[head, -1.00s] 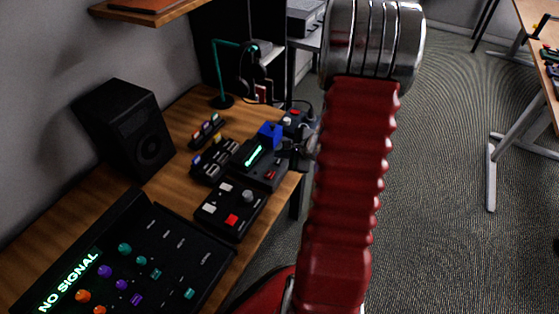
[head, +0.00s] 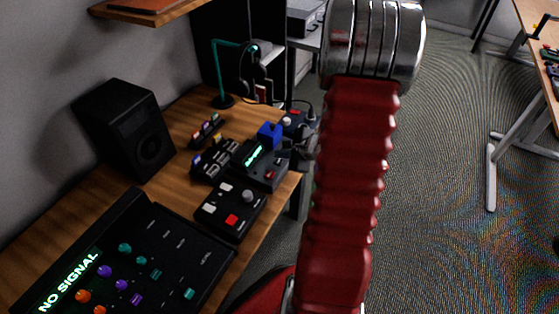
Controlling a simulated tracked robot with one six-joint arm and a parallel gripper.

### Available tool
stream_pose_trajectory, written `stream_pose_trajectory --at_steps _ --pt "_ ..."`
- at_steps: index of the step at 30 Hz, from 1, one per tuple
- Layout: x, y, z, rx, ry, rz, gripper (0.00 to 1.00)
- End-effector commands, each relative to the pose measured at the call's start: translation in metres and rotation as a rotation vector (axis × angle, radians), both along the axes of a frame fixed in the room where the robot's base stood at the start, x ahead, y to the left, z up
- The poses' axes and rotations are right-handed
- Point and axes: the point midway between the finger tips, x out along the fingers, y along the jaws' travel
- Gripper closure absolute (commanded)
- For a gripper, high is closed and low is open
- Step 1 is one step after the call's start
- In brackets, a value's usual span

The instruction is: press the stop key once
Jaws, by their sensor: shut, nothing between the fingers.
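My gripper (head: 284,153) is a dark shape beside my red arm, over the right side of a black device with a green lit display (head: 254,155). It is shut, and its far side is partly hidden behind the arm. A red key (head: 271,174) sits on that device, just below the gripper in the picture. A black control box (head: 213,211) in front has another red key (head: 232,219), pale keys and a grey knob. No label reading stop is legible, so I cannot tell which red key is the stop key. Contact between fingertips and device cannot be made out.
A blue block (head: 269,133) stands behind the display. A small box with a red button (head: 294,113) is farther back. A mixer panel reading NO SIGNAL (head: 68,281), a speaker (head: 124,130) and a headphone stand (head: 222,102) share the wooden desk (head: 187,105).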

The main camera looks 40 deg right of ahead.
Motion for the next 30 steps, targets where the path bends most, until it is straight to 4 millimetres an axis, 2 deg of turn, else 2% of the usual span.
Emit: stream_pose_trajectory --at_steps 10,30 --pt "-0.0013 0.0000 -0.0075 0.001 0.000 -0.001 1.00" --pt "-0.0013 -0.0002 -0.0099 0.001 0.000 -0.001 1.00"
